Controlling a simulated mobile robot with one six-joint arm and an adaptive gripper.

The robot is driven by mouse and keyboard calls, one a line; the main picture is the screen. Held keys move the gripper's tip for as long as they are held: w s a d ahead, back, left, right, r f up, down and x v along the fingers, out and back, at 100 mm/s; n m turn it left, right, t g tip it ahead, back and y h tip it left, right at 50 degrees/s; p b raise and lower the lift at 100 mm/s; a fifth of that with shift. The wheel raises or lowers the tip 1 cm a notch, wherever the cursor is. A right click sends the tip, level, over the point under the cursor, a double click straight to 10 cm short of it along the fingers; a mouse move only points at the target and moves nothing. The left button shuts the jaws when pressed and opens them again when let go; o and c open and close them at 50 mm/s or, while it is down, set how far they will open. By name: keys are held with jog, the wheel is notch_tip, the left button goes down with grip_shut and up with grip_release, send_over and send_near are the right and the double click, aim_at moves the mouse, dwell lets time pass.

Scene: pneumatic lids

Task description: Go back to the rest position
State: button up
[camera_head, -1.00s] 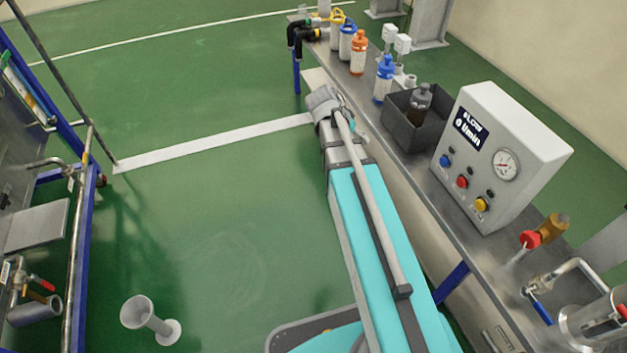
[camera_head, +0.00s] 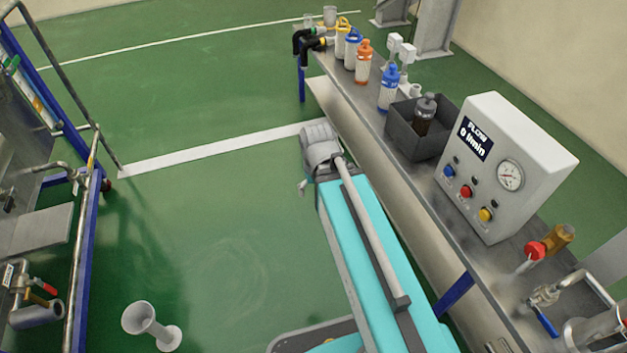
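My arm (camera_head: 375,235), with its turquoise cover and a grey tube along the top, reaches from the bottom of the head view toward the middle. A rounded grey joint (camera_head: 320,148) sits at its far end, over the green floor and left of the bench. My gripper is mostly hidden behind the arm. Only a small grey-green bit shows at the left of the joint, and I cannot make out fingertips or anything held. No contact between the arm and the bench shows.
The steel bench (camera_head: 440,215) on the right holds several bottles, a dark bin (camera_head: 400,133) with a dark bottle, and a white flow panel (camera_head: 510,165) reading 0 l/min. A blue-framed station (camera_head: 90,240) stands left. A grey funnel-shaped stand (camera_head: 150,325) is on the floor. Floor between is clear.

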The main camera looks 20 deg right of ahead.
jog(key=shift+r, duration=0.1)
notch_tip(320, 180, up, 33)
jog(key=p, duration=3.3)
